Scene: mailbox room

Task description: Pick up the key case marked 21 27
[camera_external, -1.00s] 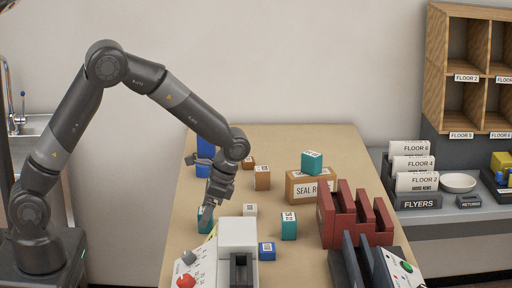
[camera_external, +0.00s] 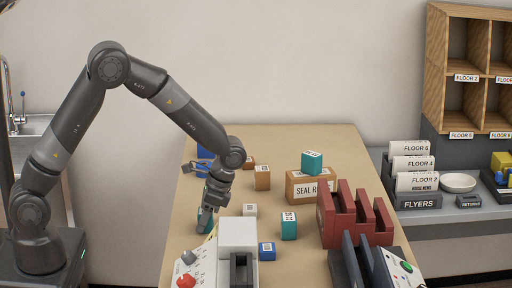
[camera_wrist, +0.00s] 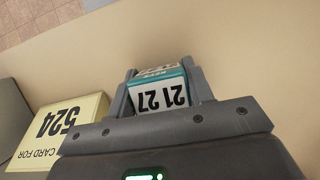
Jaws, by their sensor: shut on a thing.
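The key case marked 21 27 (camera_wrist: 158,96) is a teal box with a white label. In the wrist view it sits between the two fingers of my gripper (camera_wrist: 160,90), which is shut on it. The label reads upside down there. In the external view my gripper (camera_external: 208,212) points down at the table's left side.
A yellow card marked 524 (camera_wrist: 60,130) lies beside the case. A white-and-grey machine (camera_external: 238,232) with a red button stands close in front. Other small boxes, a SEAL box (camera_external: 300,190) and a dark red rack (camera_external: 350,222) stand to the right.

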